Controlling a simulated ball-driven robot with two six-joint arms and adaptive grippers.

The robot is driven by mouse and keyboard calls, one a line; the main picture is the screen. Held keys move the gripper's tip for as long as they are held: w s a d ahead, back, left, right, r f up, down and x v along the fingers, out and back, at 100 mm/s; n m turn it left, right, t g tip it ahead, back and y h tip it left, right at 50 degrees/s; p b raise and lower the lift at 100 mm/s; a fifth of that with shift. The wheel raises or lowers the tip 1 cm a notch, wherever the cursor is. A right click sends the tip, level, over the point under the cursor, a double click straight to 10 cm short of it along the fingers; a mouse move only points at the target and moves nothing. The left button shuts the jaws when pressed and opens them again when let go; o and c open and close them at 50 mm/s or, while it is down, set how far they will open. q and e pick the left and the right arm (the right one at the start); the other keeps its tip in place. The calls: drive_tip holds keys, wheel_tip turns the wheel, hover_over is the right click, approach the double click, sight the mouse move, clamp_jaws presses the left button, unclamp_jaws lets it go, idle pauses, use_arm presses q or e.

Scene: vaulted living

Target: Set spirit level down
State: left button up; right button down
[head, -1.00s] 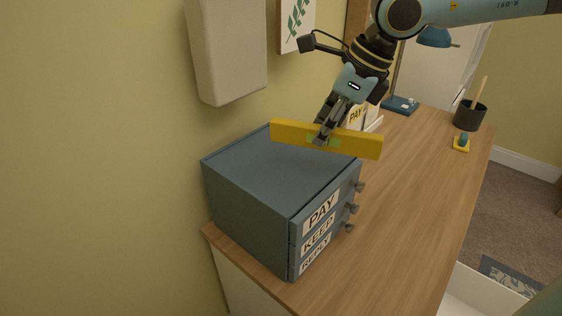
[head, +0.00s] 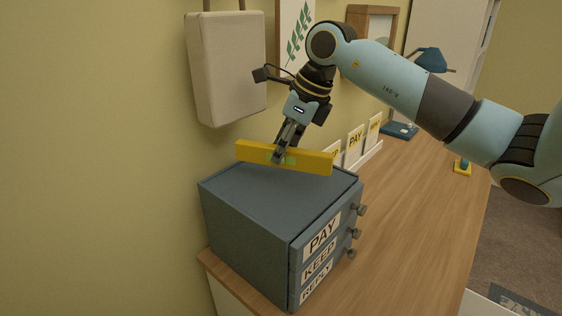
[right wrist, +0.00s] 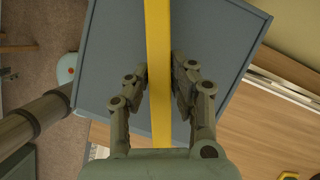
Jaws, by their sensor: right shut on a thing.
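The yellow spirit level (head: 312,162) is a long bar with a green vial window near its middle. My right gripper (head: 279,156) is shut on it close to its middle. In the right wrist view the level (right wrist: 158,60) runs between the two fingers (right wrist: 160,88). The level is at the top of the blue-grey drawer cabinet (head: 245,215), over its back part. Whether it touches the top or hovers just above, I cannot tell. The cabinet top also fills much of the right wrist view (right wrist: 115,40). My left gripper is out of view.
The cabinet has drawers labelled PAY, KEEP and REPLY, with knobs (head: 356,233) on its right side. It stands on a wooden top (head: 405,220). Labelled cards (head: 355,138) stand behind it. A beige box (head: 228,70) hangs on the wall above. The cabinet's front top is clear.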

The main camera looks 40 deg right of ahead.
sight(281, 164)
drive_tip(key=f+p, duration=0.1)
drive_tip(key=f, duration=0.2)
drive_tip(key=shift+w+a+f, duration=0.1)
drive_tip(key=shift+w+f, duration=0.1)
drive_tip(key=shift+f, duration=0.3)
drive_tip(key=c, duration=1.1)
unclamp_jaws()
drive_tip(key=shift+c, duration=0.2)
drive_tip(key=shift+r, duration=0.1)
